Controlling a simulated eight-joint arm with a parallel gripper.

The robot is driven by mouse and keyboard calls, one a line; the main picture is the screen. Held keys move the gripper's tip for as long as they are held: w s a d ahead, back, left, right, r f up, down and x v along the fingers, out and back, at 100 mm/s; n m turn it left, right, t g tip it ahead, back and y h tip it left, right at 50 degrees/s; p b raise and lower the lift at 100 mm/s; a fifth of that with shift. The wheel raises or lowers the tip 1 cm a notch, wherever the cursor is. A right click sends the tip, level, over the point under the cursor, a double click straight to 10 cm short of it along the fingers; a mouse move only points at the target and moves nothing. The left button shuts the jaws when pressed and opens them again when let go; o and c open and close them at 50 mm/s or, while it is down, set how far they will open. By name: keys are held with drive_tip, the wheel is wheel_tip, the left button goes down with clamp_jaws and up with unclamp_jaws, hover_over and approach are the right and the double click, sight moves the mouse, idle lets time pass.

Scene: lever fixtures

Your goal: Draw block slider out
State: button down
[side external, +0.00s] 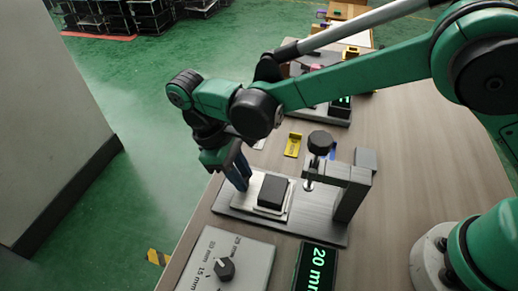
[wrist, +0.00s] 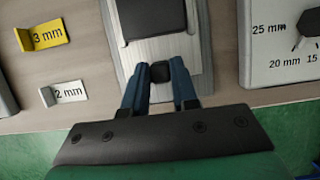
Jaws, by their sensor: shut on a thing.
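The block slider is a metal plate (wrist: 196,50) with a dark block (wrist: 150,18) on it; in the side view the black block (side external: 272,191) sits on the slider plate on a grey metal base (side external: 315,231). My gripper (wrist: 160,78) has its blue fingers shut on a small black knob (wrist: 160,71) at the near end of the slider. In the side view my gripper (side external: 240,176) is at the left end of the slider, and the knob is hidden there behind the fingers.
A metal bracket with a black-knobbed screw (side external: 320,142) stands over the right side of the base. A dial panel (side external: 225,262) and a display (side external: 315,268) reading 20 mm lie in front. Yellow 3 mm (wrist: 42,36) and white 2 mm (wrist: 63,93) tags lie beside the fixture.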

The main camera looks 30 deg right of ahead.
drive_tip(key=shift+w+a, duration=1.05)
drive_tip(key=shift+w, duration=0.05)
drive_tip(key=c, duration=0.7)
unclamp_jaws()
drive_tip(key=v, duration=0.5)
drive_tip(key=shift+r, duration=0.35)
